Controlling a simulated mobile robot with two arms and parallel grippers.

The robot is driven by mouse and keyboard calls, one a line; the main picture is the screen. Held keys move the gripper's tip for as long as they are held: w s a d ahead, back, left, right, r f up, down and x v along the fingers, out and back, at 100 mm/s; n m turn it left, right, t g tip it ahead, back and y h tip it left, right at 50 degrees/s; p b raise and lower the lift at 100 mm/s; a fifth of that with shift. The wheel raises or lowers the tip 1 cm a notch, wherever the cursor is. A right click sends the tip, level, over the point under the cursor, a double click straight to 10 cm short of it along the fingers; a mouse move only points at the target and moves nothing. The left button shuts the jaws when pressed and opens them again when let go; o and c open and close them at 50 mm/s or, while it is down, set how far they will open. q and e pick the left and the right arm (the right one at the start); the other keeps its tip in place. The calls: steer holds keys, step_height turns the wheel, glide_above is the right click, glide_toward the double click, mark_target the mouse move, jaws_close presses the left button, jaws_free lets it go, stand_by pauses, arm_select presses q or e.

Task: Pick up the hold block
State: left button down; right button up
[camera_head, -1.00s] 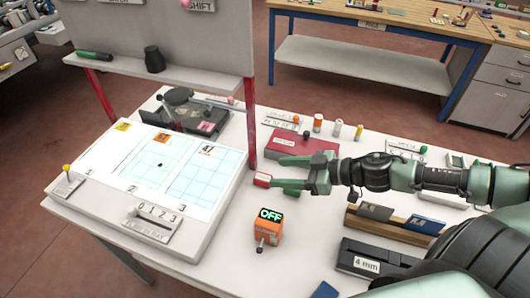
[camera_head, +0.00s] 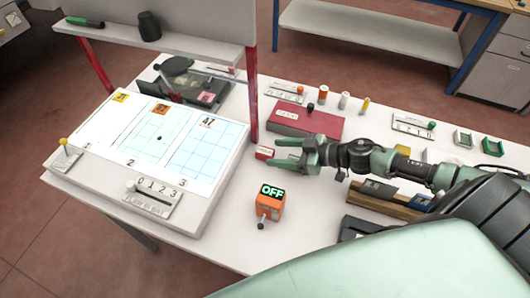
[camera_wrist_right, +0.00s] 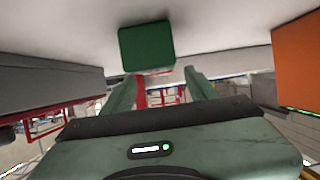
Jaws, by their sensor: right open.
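A small red block with a white label (camera_head: 264,152), too small to read, stands on the white table. It appears to be the hold block. My right gripper (camera_head: 274,153) is open, its two fingers pointing left, with the tips close beside the block. In the right wrist view, a dark green block face (camera_wrist_right: 146,47) shows ahead of the open fingers (camera_wrist_right: 165,82), roughly in line with the gap between them. It is likely the same block's near side. Nothing is held. Whether the fingers touch it, I cannot tell. My left gripper is out of view.
An orange box with an OFF display (camera_head: 270,203) stands in front of the gripper; it also shows in the right wrist view (camera_wrist_right: 297,60). A red case (camera_head: 305,121) lies behind the gripper. A white gridded board (camera_head: 150,150) and a red post (camera_head: 252,108) are to the left.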

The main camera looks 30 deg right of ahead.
mark_target(266, 151)
steer(key=shift+w+a, duration=0.25)
steer(key=shift+w, duration=0.05)
steer(key=p+x, duration=0.1)
steer(key=x, duration=0.4)
steer(key=shift+f, duration=0.15)
jaws_close()
